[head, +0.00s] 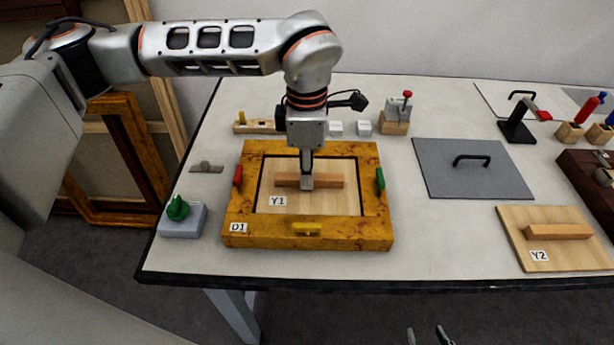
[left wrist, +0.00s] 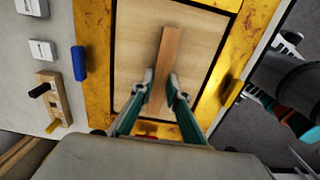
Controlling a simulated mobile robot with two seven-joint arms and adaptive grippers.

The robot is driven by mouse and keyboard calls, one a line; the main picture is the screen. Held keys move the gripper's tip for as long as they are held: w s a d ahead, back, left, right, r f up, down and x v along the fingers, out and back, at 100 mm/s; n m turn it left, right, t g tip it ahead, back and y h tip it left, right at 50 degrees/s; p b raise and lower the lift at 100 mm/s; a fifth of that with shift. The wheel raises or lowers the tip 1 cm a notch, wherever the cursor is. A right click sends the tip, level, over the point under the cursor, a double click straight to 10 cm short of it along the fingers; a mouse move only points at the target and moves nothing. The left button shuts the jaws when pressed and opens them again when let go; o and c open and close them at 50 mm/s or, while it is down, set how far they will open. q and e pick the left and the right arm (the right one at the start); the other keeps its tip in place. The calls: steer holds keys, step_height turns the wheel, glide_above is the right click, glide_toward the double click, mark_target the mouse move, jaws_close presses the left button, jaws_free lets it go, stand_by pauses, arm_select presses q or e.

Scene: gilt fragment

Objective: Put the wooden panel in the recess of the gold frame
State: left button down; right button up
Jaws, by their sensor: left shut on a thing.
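The gold frame (head: 240,208), labelled D1, lies flat on the table. The wooden panel (head: 325,203), labelled Y1, lies within the frame's opening, with a dark gap along its visible edges; I cannot tell if it rests on the recess floor. My left gripper (head: 307,184) points straight down and is shut on the panel's wooden bar handle (head: 331,181). In the left wrist view the fingers (left wrist: 161,84) sit on both sides of the bar (left wrist: 169,50). My right gripper (head: 428,335) shows only its fingertips, spread apart, at the bottom edge of the head view.
Red (head: 238,176), green (head: 380,178), yellow (head: 307,229) and blue (left wrist: 78,62) tabs sit on the frame. A grey plate (head: 440,185) and panel Y2 (head: 520,258) lie to the right. A grey block with a green knob (head: 182,220) is at left. Small fixtures stand behind.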

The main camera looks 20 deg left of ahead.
arm_select(q)
steer(key=shift+f, duration=0.8)
steer(key=shift+f, duration=0.2)
steer(key=c, duration=2)
jaws_free()
steer(key=shift+o, duration=0.2)
step_height(320, 180, up, 12)
steer(key=shift+r, duration=0.2)
